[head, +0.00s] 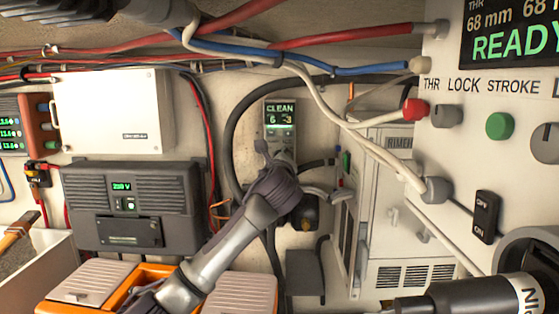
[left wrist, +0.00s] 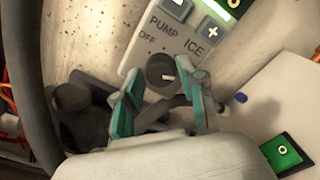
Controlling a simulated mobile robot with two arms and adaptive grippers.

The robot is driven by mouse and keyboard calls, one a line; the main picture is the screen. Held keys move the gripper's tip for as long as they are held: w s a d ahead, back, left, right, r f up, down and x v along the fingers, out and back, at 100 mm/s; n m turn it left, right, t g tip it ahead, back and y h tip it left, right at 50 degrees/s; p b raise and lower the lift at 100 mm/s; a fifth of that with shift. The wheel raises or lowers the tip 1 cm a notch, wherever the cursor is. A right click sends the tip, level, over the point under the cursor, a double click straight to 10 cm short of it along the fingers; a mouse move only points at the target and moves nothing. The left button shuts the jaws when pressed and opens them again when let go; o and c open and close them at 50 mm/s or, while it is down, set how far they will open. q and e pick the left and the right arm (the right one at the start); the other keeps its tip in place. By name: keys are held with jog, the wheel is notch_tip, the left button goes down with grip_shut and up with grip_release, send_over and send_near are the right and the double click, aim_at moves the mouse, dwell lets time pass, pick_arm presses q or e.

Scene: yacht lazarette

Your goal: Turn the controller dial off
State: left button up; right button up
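The controller (head: 280,117) is a narrow grey panel on the back wall, its lit display reading CLEAN and 6 -3. In the left wrist view its dial (left wrist: 161,69) is a round dark knob beneath the labels OFF, PUMP and ICE. A short white mark shows on the dial toward the right; I cannot tell for certain which label it points to. My left gripper (left wrist: 167,82) is open, with one teal finger on each side of the dial; I cannot tell whether they touch it. In the head view the gripper (head: 275,155) covers the controller's lower part. My right gripper is not in view.
A grey charger box (head: 135,195) and a white cabinet (head: 113,112) hang at the left. A black hose (head: 232,125) curves close beside the controller. A white unit (head: 390,225) stands to its right. Orange boxes (head: 152,270) sit below my left arm.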

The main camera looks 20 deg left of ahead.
pick_arm(q)
jog(key=c, duration=0.5)
grip_shut()
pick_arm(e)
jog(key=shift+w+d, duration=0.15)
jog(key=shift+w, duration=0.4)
pick_arm(q)
jog(key=shift+n, duration=0.4)
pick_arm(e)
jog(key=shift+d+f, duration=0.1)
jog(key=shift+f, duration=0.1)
pick_arm(q)
jog(key=shift+n+b, duration=4.2)
jog(key=shift+n, duration=8.8)
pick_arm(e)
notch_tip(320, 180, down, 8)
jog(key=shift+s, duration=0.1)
